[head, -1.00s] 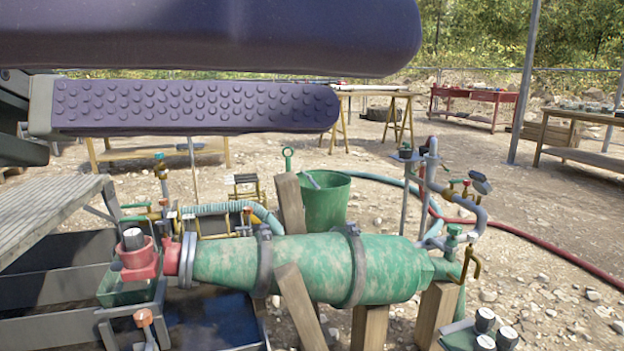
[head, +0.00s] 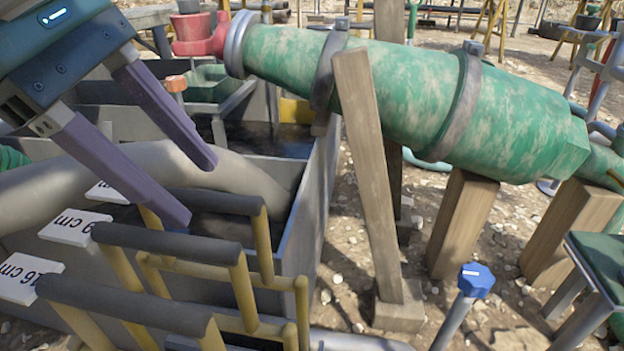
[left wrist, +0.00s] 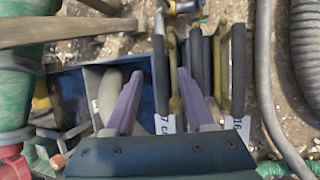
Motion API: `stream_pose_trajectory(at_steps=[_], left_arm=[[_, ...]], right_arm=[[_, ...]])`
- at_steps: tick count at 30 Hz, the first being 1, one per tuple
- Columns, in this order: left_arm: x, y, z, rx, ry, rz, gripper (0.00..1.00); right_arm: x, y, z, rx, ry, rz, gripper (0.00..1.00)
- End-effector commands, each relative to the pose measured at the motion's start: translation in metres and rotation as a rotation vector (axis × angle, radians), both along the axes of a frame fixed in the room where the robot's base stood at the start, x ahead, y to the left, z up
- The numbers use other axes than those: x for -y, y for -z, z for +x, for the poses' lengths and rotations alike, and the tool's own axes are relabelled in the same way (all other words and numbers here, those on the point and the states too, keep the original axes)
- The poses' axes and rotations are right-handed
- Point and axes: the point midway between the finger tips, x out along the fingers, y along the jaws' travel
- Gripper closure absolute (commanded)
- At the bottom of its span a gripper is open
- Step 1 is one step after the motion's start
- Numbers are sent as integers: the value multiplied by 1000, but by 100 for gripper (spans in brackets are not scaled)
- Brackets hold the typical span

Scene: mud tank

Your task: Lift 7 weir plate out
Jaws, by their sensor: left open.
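Weir plates with dark padded handles on yellow frames stand at the lower left in the head view. The farthest handle (head: 215,203) has a white tag whose text I cannot read there. In the left wrist view a tag starting with "7" sits by the handle (left wrist: 160,75) nearest the fingertips, which I take as the 7 plate. Other handles belong to the 9 cm plate (head: 165,245) and the 16 cm plate (head: 130,305). My left gripper (head: 197,190) is open, its purple fingertips close above the farthest handle. Contact cannot be told. The plates' lower parts are hidden.
The grey tank (head: 318,190) holds the dark water beyond the plates. A mottled green cylinder (head: 410,90) on wooden posts (head: 365,170) crosses the upper right. A blue-topped post (head: 476,281) stands at the lower right, on stony ground.

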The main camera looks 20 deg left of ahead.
Motion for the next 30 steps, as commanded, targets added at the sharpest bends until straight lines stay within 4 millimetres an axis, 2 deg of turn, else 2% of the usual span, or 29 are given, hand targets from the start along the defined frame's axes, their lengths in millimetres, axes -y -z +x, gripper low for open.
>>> stream_pose_trajectory(at_steps=[1, 5, 11, 15, 30], left_arm=[[3, 9, 3, 0, 0, -3, 46], [6, 18, 6, 0, 0, -3, 46], [13, 50, 13, 0, 1, -4, 46], [19, 62, 19, 1, 0, -5, 46], [19, 64, 20, 0, 0, -3, 46]], right_arm=[[0, 7, 0, 0, 0, 1, 26], [0, 12, 0, 0, -1, 1, 26], [0, 38, 0, 0, 0, 1, 26], [0, 46, 0, -1, 0, 1, 26], [0, 46, 0, -1, 0, 1, 26]])
